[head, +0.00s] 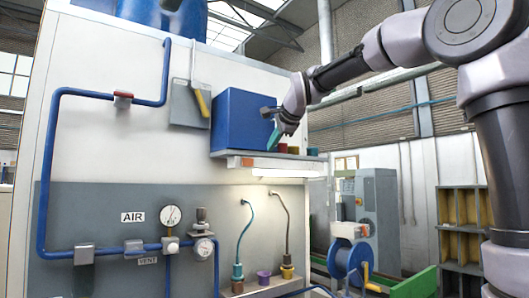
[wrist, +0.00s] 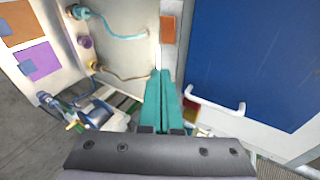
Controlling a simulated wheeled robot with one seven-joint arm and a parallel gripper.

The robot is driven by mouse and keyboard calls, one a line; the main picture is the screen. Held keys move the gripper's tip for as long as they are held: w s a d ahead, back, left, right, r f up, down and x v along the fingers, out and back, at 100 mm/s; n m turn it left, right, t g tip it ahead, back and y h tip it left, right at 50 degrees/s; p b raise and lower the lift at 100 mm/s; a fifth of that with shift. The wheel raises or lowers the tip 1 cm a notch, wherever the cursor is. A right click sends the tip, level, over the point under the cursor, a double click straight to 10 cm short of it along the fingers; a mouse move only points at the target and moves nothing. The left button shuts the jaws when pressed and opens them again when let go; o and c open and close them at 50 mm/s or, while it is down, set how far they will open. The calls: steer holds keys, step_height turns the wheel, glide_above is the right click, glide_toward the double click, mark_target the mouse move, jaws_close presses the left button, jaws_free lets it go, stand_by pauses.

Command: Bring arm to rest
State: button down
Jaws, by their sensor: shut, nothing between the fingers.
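My gripper (head: 274,137) has teal fingers and is in front of the right side of the blue box (head: 240,118) on the wall shelf (head: 255,155). In the wrist view its two fingers (wrist: 164,80) lie side by side, shut with nothing between them. The blue box fills the right of the wrist view (wrist: 255,55), and a white handle (wrist: 215,103) shows beside the fingers. My arm reaches in from the right of the head view. I cannot tell whether the fingers touch the shelf or the box.
Small coloured cups (head: 293,150) stand on the shelf to the right of my gripper. Blue pipes and gauges (head: 171,215) are below. Open space lies right of the panel, before a grey machine (head: 376,215).

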steer(key=shift+s+d+r, duration=1.15)
steer(key=shift+s+d, duration=0.2)
steer(key=shift+s, duration=0.05)
steer(key=shift+d, duration=0.1)
steer(key=s+d+f+n+g+h, duration=0.1)
steer(key=s+d+f+n, duration=0.3)
steer(key=s+d+f, duration=0.5)
steer(key=s+d+f+n+g+h, duration=0.1)
steer(key=s+d+f+n, duration=0.4)
steer(key=s+d+f, duration=0.5)
steer(key=s+f+g, duration=0.1)
steer(key=s+f, duration=0.6)
steer(key=shift+d+f+g+h, duration=0.2)
steer(key=shift+f+g+h, duration=0.1)
steer(key=shift+g+h, duration=0.1)
